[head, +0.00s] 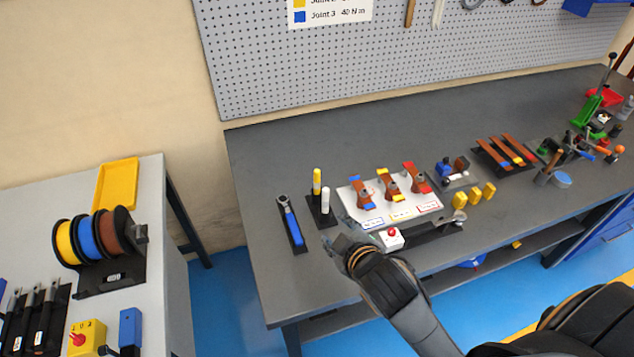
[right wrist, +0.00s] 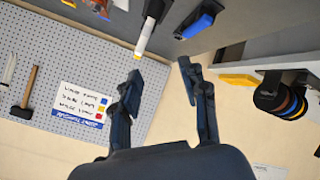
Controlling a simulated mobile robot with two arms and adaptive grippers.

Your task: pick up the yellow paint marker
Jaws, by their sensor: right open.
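The yellow paint marker (head: 317,178) stands upright in a black holder (head: 318,212) near the left end of the dark workbench, beside a white marker (head: 326,201). My right gripper (head: 337,240) is in front of the holder, apart from both markers. In the right wrist view my right gripper (right wrist: 160,76) is open and empty. Ahead of its fingers a white barrel (right wrist: 146,37) with a yellow end (right wrist: 138,53) rises from the holder. I cannot tell there whether this is one marker or both overlapping. My left gripper is not in view.
A blue-handled wrench (head: 291,225) lies in a black tray left of the holder. A white board (head: 400,212) with bent copper pieces sits to the right, close to the gripper. A red-button box (head: 391,239) is near the front edge. The bench behind the markers is clear.

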